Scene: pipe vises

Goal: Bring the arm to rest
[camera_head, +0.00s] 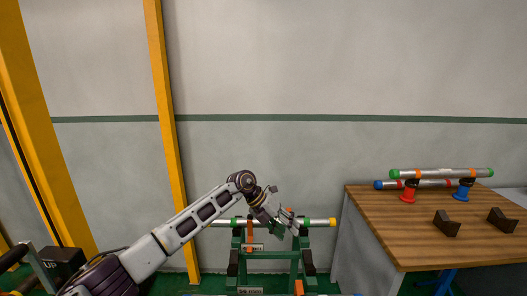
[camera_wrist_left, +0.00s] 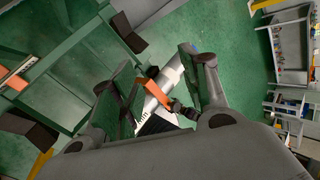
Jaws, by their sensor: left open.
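My left arm reaches in from the lower left of the head view. In the left wrist view my gripper's fingers (camera_wrist_left: 150,72) are spread. Part of a silver pipe (camera_wrist_left: 172,72) and an orange clamp part (camera_wrist_left: 152,95) show between them. The fingers look apart from the pipe, but contact is hard to judge. My right gripper is in neither view.
A wooden-topped table (camera_head: 400,245) at right holds a green-ended pipe (camera_head: 440,174) above a blue-ended pipe (camera_head: 381,184), on red and blue supports. Two dark blocks (camera_head: 447,223) sit near its front. Yellow posts (camera_head: 165,130) stand at left. The wall behind is bare.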

